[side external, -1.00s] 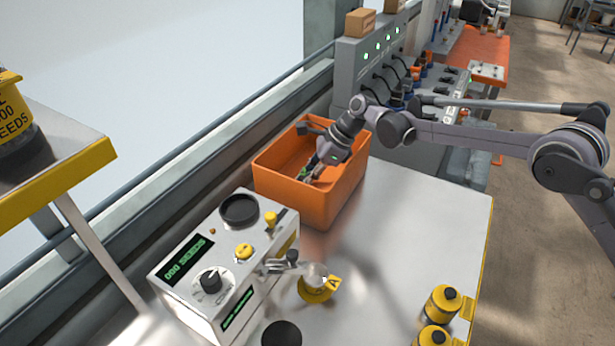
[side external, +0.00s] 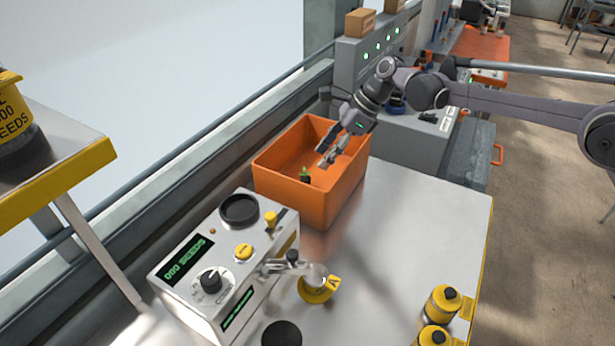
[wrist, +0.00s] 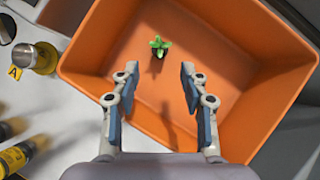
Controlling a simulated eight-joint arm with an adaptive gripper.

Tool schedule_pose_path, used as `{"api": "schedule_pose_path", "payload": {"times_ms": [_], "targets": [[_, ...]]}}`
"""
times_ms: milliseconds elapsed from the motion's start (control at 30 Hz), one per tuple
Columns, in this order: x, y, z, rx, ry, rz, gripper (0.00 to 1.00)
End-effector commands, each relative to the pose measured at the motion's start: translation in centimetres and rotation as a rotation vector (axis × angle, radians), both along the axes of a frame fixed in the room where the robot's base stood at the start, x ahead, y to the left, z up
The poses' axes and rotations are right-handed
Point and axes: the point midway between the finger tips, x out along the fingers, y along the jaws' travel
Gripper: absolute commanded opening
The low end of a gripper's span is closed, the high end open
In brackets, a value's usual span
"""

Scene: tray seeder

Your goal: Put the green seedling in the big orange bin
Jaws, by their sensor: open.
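The green seedling (side external: 305,175), with small green leaves on a dark plug, sits inside the big orange bin (side external: 322,206). In the wrist view the seedling (wrist: 158,46) is on the floor of the orange bin (wrist: 82,42), toward the far wall. My gripper (side external: 328,158) is above the bin and apart from the seedling. In the wrist view my gripper (wrist: 158,75) has its two fingers spread wide with nothing between them.
The white seeder machine (side external: 225,268) stands left of the bin on the metal table (side external: 400,240). A yellow cup marked A (side external: 317,292) is in front of the machine. Yellow-capped jars (side external: 441,302) stand at the right edge. The table's middle is clear.

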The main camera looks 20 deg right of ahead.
Motion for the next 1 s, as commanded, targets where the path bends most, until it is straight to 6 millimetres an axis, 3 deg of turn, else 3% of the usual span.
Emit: {"api": "schedule_pose_path", "payload": {"times_ms": [333,467,700,1000], "targets": [[-0.6,-1.9,2.9,-0.007,-0.016,0.013,0.45],[-1.7,-3.6,4.7,-0.043,-0.09,0.076,0.45],[-6.1,-8.7,8.8,-0.188,-0.323,0.301,0.45],[-13.7,-14.9,11.5,-0.416,-0.573,0.624,0.45]]}}
